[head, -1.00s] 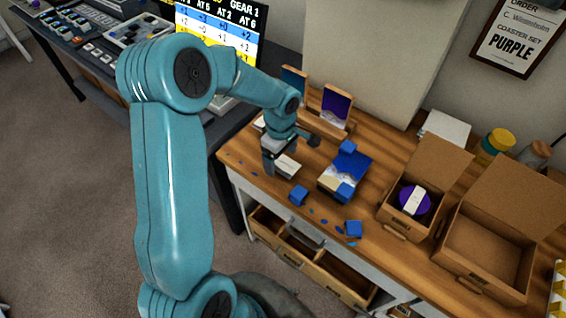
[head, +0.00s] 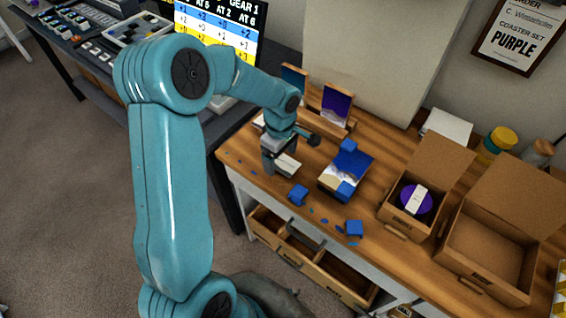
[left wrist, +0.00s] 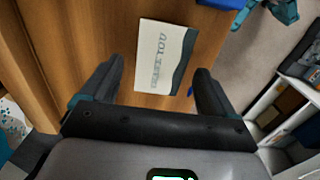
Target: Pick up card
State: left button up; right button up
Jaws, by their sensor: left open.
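The card (left wrist: 160,58) is white with a dark grey-blue wavy edge and printed lettering. It lies flat on the wooden bench; in the head view it (head: 288,166) shows partly beside the gripper, near the bench's left end. My left gripper (left wrist: 155,88) is open above the card. In the left wrist view the card lies between and just beyond the two fingers, apart from both. In the head view the left gripper (head: 279,168) points down at the card. My right gripper is not in view.
A blue and white coaster mould (head: 352,165) with blue blocks stands right of the card. Blue drips (head: 325,221) lie near the front edge.

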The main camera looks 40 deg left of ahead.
pick_arm(q)
jog(key=c, duration=0.9)
